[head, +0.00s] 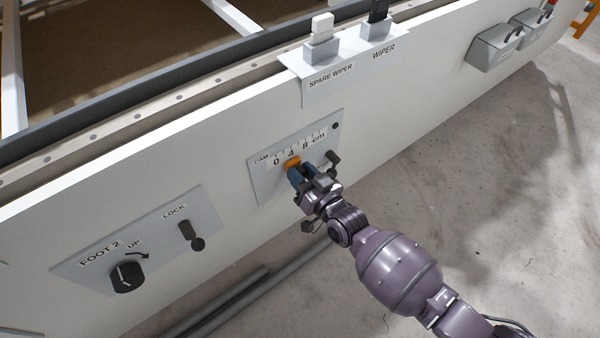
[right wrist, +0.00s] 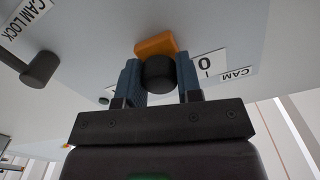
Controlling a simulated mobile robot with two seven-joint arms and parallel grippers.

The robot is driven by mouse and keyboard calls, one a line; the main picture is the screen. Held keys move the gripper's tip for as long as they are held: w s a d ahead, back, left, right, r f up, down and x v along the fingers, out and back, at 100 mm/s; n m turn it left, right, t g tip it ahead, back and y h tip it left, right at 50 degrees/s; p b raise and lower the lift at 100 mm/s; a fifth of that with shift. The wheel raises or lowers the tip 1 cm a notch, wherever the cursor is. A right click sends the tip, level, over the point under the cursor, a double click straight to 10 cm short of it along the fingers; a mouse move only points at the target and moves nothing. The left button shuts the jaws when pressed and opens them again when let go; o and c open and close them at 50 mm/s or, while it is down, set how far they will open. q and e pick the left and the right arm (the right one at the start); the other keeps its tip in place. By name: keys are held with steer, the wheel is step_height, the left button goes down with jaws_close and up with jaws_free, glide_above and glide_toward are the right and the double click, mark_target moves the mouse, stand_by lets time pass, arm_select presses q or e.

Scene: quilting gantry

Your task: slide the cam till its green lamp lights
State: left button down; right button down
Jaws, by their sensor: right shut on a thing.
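In the right wrist view the orange slider (right wrist: 153,44) carries a round black knob (right wrist: 160,75). My right gripper (head: 296,172) is shut on that knob, with a blue finger on each side; the fingers (right wrist: 159,80) also show in the right wrist view. A small round lamp (head: 335,126) at the plate's upper right is dark, not green. My left gripper is not in view.
A dark cam lock lever (head: 333,157) is close to the right of my gripper. The FOOT 2 plate (head: 75,270) with knob and lock is at lower left. Open concrete floor (head: 480,170) is at right.

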steer(key=shift+w+d, duration=0.15)
steer(key=shift+d, duration=0.1)
steer(key=c, duration=0.8)
jaws_free()
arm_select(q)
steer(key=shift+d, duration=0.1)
arm_select(e)
steer(key=shift+a, duration=0.1)
steer(key=shift+s+d, duration=0.2)
steer(key=shift+s, duration=0.05)
arm_select(q)
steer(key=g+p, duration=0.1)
steer(key=p, duration=0.1)
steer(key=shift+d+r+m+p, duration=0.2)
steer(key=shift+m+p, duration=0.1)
arm_select(e)
steer(key=v, duration=1)
steer(key=shift+s, duration=0.1)
